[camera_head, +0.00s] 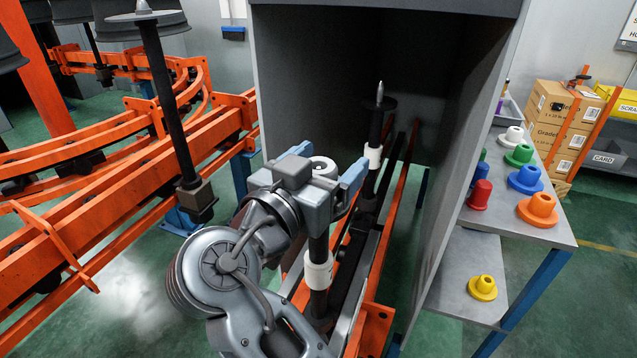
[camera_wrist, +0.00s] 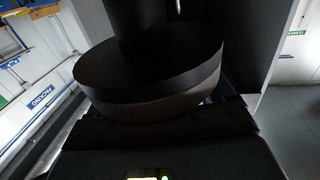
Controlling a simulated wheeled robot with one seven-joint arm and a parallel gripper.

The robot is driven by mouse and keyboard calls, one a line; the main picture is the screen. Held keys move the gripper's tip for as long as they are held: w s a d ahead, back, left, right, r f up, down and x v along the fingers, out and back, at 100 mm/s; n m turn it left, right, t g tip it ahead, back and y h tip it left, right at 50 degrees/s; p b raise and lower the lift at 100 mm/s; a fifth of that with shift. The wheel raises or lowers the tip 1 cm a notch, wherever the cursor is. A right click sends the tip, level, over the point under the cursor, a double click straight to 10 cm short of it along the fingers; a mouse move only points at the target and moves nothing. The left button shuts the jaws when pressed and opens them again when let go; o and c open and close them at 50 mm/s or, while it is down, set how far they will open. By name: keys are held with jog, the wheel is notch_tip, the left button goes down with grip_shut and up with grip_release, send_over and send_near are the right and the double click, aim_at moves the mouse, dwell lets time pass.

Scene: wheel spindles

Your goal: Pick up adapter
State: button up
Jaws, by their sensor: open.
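My gripper (camera_head: 326,170) is open at the top of the near dark spindle (camera_head: 318,250). Its blue fingers lie on either side of a round, pale grey piece with a hole in its top (camera_head: 322,162), which may be the adapter. I cannot tell whether the fingers touch it. In the wrist view a wide dark disc (camera_wrist: 150,80) with a dark column above it fills the middle, close to the camera. Several coloured adapters stand on the shelf at right, among them orange (camera_head: 539,209), blue (camera_head: 525,180), red (camera_head: 480,195) and, lower, yellow (camera_head: 482,288).
A grey booth wall (camera_head: 455,150) stands between my gripper and the shelf (camera_head: 515,225). A second spindle (camera_head: 376,125) stands behind, inside the booth. Boxes (camera_head: 565,115) stand at far right.

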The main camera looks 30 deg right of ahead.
aim_at(327, 159)
jog(key=c, duration=1.1)
jog(key=shift+r, duration=0.15)
notch_tip(327, 159, up, 10)
jog(key=shift+f+b, duration=0.25)
jog(key=shift+b, duration=0.2)
jog(key=shift+r, duration=0.1)
